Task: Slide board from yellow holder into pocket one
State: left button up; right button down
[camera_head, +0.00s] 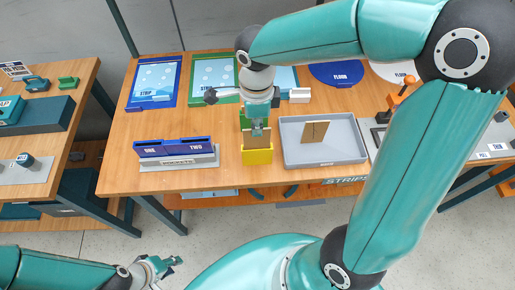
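The yellow holder (257,156) stands near the front middle of the table. A tan board (256,142) stands upright in it, its upper part partly hidden by my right gripper. My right gripper (257,130) points down directly over the holder, at the board's top. Whether its fingers are closed on the board cannot be made out. The blue pockets (172,148) stand on a grey base to the left of the holder. Pocket one (150,151) is the left one, marked ONE, and pocket two (196,147) is beside it. My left gripper (172,266) is low at the front left, off the table, open and empty.
A grey tray (322,160) with tan pieces (315,131) lies right of the holder. A green block (245,118) is just behind the holder. Blue and green mats (155,82) line the back. The table between the holder and pockets is clear.

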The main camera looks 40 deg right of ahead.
jog(key=shift+r+p, duration=1.45)
jog(key=shift+r, duration=0.9)
